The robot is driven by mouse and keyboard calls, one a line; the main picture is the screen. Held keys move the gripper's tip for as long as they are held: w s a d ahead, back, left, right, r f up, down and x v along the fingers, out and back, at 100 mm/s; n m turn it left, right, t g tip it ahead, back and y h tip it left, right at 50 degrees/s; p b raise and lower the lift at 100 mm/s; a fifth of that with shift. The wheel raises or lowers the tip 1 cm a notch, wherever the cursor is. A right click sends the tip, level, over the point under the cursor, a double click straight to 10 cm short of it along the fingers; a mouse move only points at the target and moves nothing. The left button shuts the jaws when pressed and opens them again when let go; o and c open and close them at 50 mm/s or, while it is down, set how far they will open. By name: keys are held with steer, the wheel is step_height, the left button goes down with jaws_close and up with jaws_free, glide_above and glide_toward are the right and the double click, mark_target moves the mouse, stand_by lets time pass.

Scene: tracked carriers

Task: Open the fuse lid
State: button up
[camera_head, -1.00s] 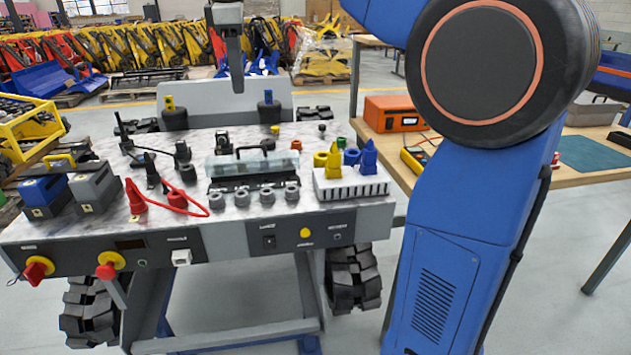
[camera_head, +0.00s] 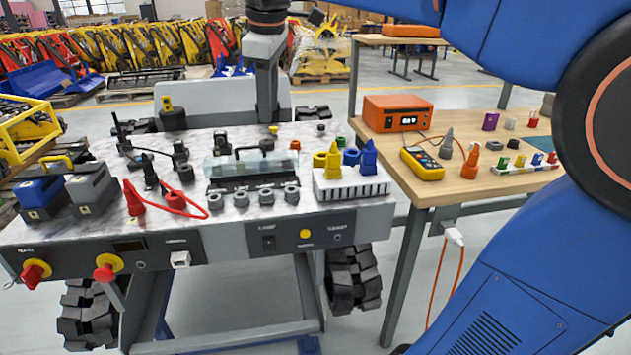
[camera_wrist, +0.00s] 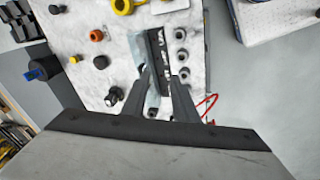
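The fuse box (camera_head: 258,184) stands mid-panel with a black labelled front. Its clear fuse lid (camera_head: 228,166) lies over it, looking closed, with a dark handle (camera_head: 252,149) along the top. My gripper (camera_head: 268,124) points down above and behind the lid's right part, apart from it as far as I can tell. In the wrist view, my gripper's two dark fingers (camera_wrist: 157,78) are spread with a gap between them, and nothing is seen held. The clear lid (camera_wrist: 138,48) shows beyond the fingertips, partly hidden by them.
A white ribbed block (camera_head: 350,191) with yellow and blue plugs stands right of the fuse box. Red plugs with a looped cable (camera_head: 188,208) lie left. Black and coloured knobs stand behind the box. A wooden table (camera_head: 480,185) with an orange instrument (camera_head: 397,113) is at right.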

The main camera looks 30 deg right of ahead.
steer(key=s+d+f+m, duration=0.2)
steer(key=s+f+m, duration=0.1)
steer(key=s+f, duration=0.3)
steer(key=s+d+f+m+t, duration=0.1)
steer(key=s+d+f+m, duration=0.1)
steer(key=s+f, duration=0.4)
steer(key=shift+d+f+m, duration=0.2)
steer(key=shift+f+m, duration=0.4)
steer(key=shift+f, duration=0.35)
steer(key=shift+s, duration=0.15)
